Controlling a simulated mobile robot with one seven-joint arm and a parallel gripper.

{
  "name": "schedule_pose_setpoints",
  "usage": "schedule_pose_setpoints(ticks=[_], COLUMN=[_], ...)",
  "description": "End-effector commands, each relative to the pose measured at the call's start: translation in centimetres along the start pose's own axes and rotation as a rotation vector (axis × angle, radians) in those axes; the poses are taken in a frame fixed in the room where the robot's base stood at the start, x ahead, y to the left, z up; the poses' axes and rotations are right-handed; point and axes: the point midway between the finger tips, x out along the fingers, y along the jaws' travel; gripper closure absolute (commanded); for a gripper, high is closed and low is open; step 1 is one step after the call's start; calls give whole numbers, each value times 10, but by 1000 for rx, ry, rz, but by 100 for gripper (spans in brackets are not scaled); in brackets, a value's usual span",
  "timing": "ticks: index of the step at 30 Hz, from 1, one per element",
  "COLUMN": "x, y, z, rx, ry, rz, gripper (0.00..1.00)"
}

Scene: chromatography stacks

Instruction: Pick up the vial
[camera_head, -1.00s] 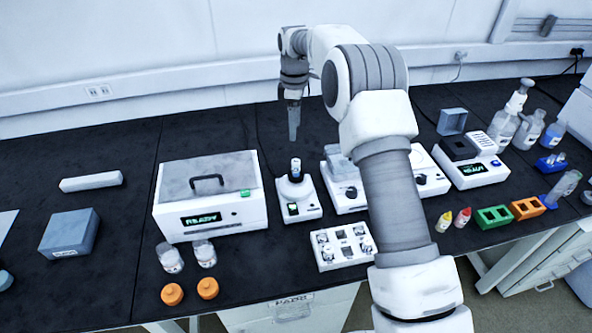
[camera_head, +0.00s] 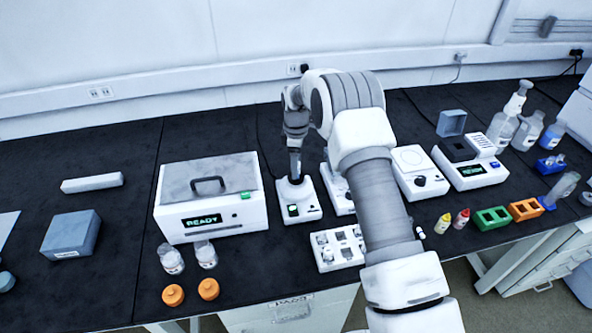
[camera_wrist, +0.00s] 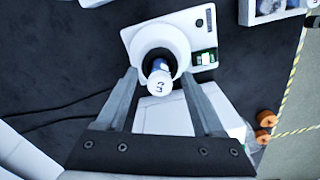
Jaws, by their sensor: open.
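The vial (camera_wrist: 159,80) has a white cap with a dark marking and a blue band below it. It stands in the round cup of a small white device (camera_wrist: 194,20), which shows a lit green display in the head view (camera_head: 307,211). My gripper (camera_wrist: 159,75) is open, with one finger on each side of the vial in the wrist view. I cannot tell whether either finger touches it. In the head view my gripper (camera_head: 295,176) points down at the device's cup and hides the vial.
A white box reading READY (camera_head: 212,196) stands left of the device. A white rack (camera_head: 338,247) is in front, and other white devices (camera_head: 420,174) stand to the right, partly behind my arm. Jars (camera_head: 171,259) and orange caps (camera_head: 172,295) are at the front left.

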Motion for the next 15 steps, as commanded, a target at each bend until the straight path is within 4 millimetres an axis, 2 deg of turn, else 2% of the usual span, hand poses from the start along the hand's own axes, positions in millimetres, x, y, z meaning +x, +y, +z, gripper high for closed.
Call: schedule_pose_setpoints(ticks=[6, 15], x=[0, 0], y=[0, 0], z=[0, 0], rx=[0, 0], ry=[0, 0], rz=[0, 0], gripper=[33, 87])
